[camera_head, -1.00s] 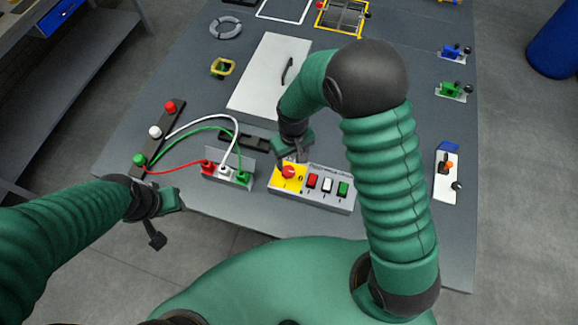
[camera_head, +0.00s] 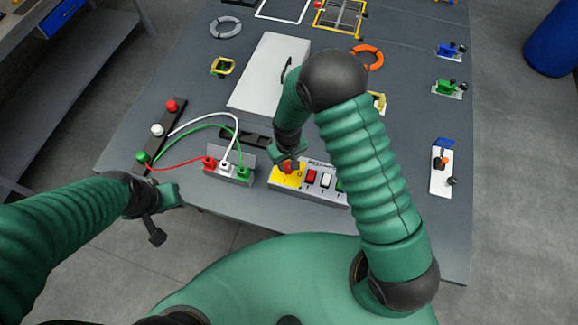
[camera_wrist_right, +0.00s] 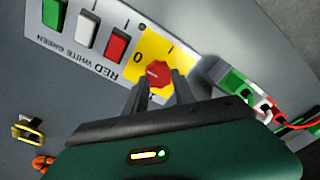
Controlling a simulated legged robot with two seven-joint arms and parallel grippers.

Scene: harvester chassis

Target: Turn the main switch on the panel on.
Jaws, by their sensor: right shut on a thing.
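The control panel (camera_head: 335,190) is a grey box on the table. The main switch is a red rotary knob (camera_wrist_right: 156,73) on a yellow plate (camera_wrist_right: 127,72) marked 0 and I at the panel's end. My right gripper (camera_wrist_right: 158,84) is shut on the knob, with one dark finger on each side of it. In the head view the gripper (camera_head: 287,160) partly covers the red knob (camera_head: 287,168). My left gripper (camera_head: 160,205) hangs in front of the table's left edge, away from the panel; its jaw opening is unclear.
Red, white and green rocker buttons (camera_wrist_right: 87,36) sit beside the knob. A socket block (camera_head: 229,172) with red, white and green cables stands just left of the panel. A white box door (camera_head: 268,75) lies behind. A lever plate (camera_head: 441,170) is at the right.

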